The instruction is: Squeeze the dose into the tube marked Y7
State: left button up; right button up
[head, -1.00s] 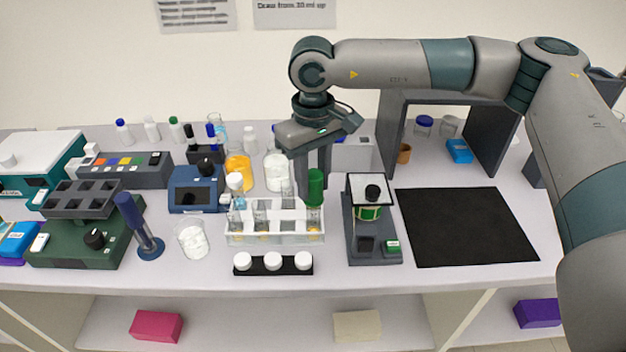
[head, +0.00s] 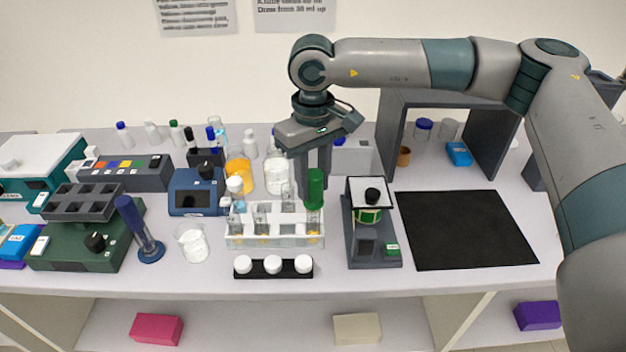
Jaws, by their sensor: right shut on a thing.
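My right gripper (head: 313,178) reaches down over the right end of a clear tube rack (head: 277,240). It is shut on a green-topped dropper (head: 315,187), whose green part stands upright. The dropper's lower part is at the mouth of the rack's front right tube (head: 313,221); I cannot tell how deep it reaches. Other tubes stand in the rack, such as one at front left (head: 236,221) and one at front middle (head: 260,219). No marking Y7 is legible on any tube. My left gripper is not in view.
A black strip with white caps (head: 273,265) lies in front of the rack. A grey device with a black knob (head: 372,235) stands close on the right, with a bare black mat (head: 465,230) beyond. Beakers (head: 192,243) and bottles crowd the left and back.

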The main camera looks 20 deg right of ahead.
jog(key=shift+r+p, duration=1.7)
jog(key=shift+r, duration=3.3)
